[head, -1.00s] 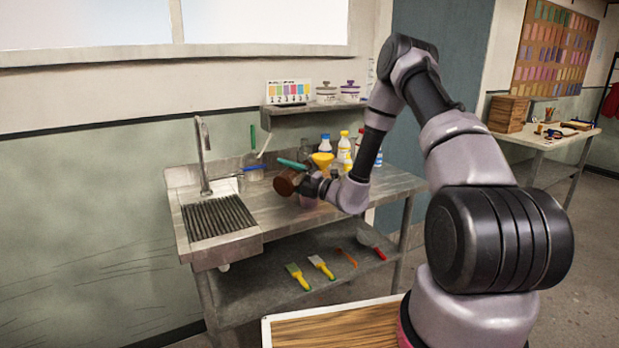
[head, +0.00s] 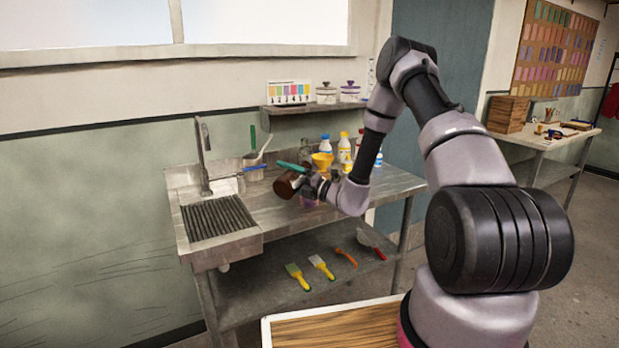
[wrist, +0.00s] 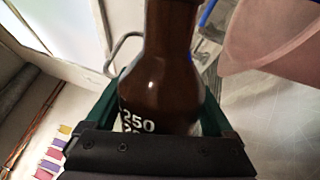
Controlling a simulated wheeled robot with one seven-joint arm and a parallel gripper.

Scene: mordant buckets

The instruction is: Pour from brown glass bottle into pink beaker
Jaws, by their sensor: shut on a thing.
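The brown glass bottle (head: 285,184) is tilted above the counter in the head view. My gripper (head: 306,183) is shut on it. In the wrist view the bottle (wrist: 166,70) shows large between the green-edged fingers, with white "250" lettering near the gripper (wrist: 155,135). The pink beaker (head: 309,201) stands on the counter just below my gripper, partly hidden by it. In the wrist view a pink see-through wall, seemingly the beaker (wrist: 275,38), fills the upper right, beside the bottle neck. The bottle's mouth is out of the wrist view, and I cannot tell whether liquid flows.
The sink with its ribbed drainboard (head: 218,217) is at left. A yellow funnel (head: 322,161) and several bottles (head: 344,147) stand close behind my gripper. A container with tools (head: 253,170) is near the tap (head: 203,155). Brushes (head: 321,266) lie on the lower shelf.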

